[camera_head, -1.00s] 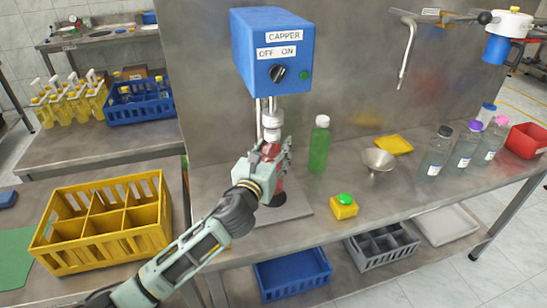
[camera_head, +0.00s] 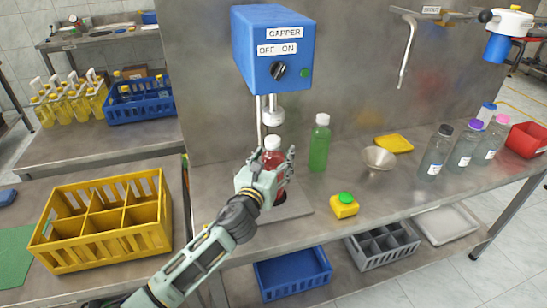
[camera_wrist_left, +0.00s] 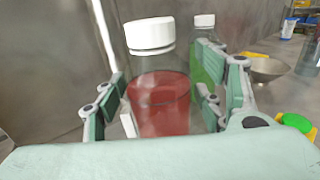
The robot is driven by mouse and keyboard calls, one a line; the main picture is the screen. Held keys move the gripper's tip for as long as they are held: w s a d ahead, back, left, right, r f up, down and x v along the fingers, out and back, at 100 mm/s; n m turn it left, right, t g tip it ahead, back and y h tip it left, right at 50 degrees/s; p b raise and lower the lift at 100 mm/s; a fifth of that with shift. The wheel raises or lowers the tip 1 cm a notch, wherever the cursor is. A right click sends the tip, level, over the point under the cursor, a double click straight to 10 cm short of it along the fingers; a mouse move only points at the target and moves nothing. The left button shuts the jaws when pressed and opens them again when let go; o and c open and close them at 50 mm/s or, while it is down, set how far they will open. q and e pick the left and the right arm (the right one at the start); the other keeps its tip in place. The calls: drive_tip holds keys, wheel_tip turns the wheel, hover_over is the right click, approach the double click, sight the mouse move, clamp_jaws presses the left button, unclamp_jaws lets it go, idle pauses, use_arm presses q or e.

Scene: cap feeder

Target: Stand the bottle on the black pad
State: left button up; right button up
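The bottle (camera_head: 272,145) has red liquid and a white cap, and stands upright below the capper's white head (camera_head: 271,116), with a gap between cap and head. My left gripper (camera_head: 279,172) is around the bottle's body. The black pad (camera_head: 279,212) shows only as a dark patch below the bottle on the capper's base plate. The gripper hides much of it, and I cannot tell whether the bottle touches it. My right gripper is not in view.
The blue capper (camera_head: 250,55) stands over a grey base plate (camera_head: 300,208). A green bottle (camera_head: 319,145) is close on the right. A yellow block with a green button (camera_head: 344,208) is in front. A yellow crate (camera_head: 150,235) is at the left.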

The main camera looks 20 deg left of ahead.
use_arm(q)
drive_tip(key=shift+o, duration=0.2)
drive_tip(key=shift+r, duration=0.1)
drive_tip(key=s, duration=1.2)
drive_tip(key=shift+a+b, duration=0.2)
drive_tip(key=shift+b, duration=0.15)
